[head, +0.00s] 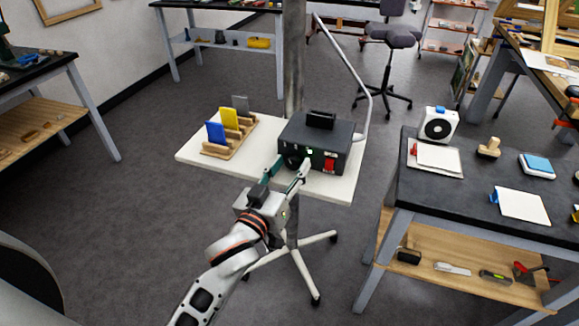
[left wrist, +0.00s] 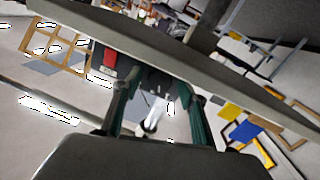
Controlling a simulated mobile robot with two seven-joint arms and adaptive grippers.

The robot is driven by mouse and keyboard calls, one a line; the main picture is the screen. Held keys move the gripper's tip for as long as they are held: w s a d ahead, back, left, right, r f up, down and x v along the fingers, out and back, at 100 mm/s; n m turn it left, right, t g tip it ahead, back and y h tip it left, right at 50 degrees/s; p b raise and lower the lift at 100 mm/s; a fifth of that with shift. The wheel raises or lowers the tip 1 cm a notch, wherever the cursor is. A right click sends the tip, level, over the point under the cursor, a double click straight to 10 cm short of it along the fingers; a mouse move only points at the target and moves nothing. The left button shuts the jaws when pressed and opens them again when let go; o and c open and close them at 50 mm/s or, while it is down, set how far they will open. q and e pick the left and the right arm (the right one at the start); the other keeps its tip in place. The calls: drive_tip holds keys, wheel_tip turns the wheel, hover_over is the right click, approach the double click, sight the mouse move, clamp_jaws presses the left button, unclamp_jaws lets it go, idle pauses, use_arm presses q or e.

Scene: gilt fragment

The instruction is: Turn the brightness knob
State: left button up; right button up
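A black box (head: 318,141) stands on a small pale-topped table (head: 332,187). A red switch (head: 330,165) is on the right of its front face, and it also shows in the left wrist view (left wrist: 110,57). A dark round knob (head: 292,160) is on the left of that face, partly hidden by my fingers. My left gripper (head: 289,167) is at the box front, its two fingers apart with the knob seemingly between them. I cannot tell whether they touch it. In the left wrist view the gripper (left wrist: 160,85) shows a gap between the fingers. My right gripper is out of view.
A wooden rack (head: 228,137) with blue, yellow and grey cards stands left of the box. A pale bent arm (head: 352,70) rises behind the box. A dark workbench (head: 450,200) stands close on the right. Open floor lies to the left.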

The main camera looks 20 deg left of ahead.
use_arm(q)
drive_tip(key=c, duration=0.9)
drive_tip(key=shift+r+p, duration=0.15)
drive_tip(key=shift+p, duration=0.3)
drive_tip(key=shift+c, duration=0.2)
drive_tip(key=m+p, duration=0.2)
drive_tip(key=p, duration=0.1)
drive_tip(key=shift+r+m, duration=0.1)
drive_tip(key=shift+m, duration=0.3)
drive_tip(key=shift+m+p, duration=0.3)
drive_tip(key=shift+p, duration=0.1)
drive_tip(key=shift+f+m, duration=0.2)
drive_tip(key=shift+m, duration=0.2)
drive_tip(key=o, duration=1.1)
